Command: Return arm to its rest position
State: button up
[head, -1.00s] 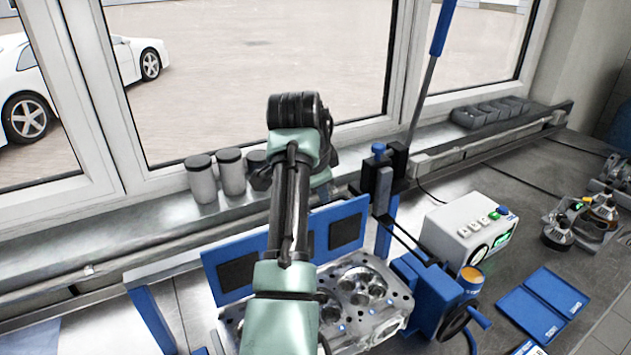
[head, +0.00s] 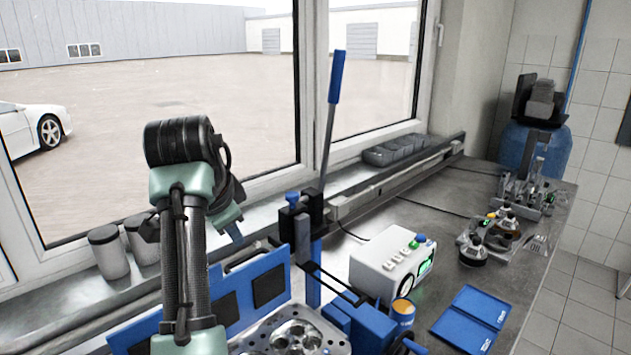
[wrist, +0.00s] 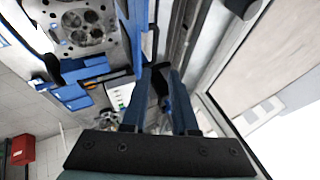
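My arm rises in the lower left of the head view, and my gripper (head: 236,236) hangs from its bent end, partly hidden by the wrist. In the wrist view my gripper (wrist: 161,72) shows two blue fingers with a gap between them and nothing held. The arm stands in front of the window sill and over the left part of the bench fixture. The cylinder head (head: 300,335) lies below and right of the arm, apart from the gripper. It also shows in the upper left of the wrist view (wrist: 84,28).
A blue panel (head: 232,302) and a blue-handled lever (head: 334,100) stand near the arm. Grey canisters (head: 108,252) stand on the sill close to its left.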

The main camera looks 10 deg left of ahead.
jog(key=d+r+n+t, duration=0.4)
jog(key=d+r+t, duration=0.65)
jog(key=r, duration=0.45)
jog(key=s+d+r+n+t, duration=0.1)
jog(key=s+d+r+t, duration=0.2)
jog(key=s+r, duration=0.2)
jog(key=s+d+r+n+t, duration=0.2)
jog(key=s+r, duration=0.3)
jog(key=s, duration=0.5)
jog(key=s+d+r+n+t+h, duration=0.1)
jog(key=s+d+r+t, duration=0.3)
jog(key=s, duration=0.3)
jog(key=shift+s+d+r+n+t, duration=0.35)
jog(key=shift+d+r, duration=0.15)
jog(key=shift+r, duration=0.35)
jog(key=shift+w+a, duration=0.1)
jog(key=shift+a, duration=0.05)
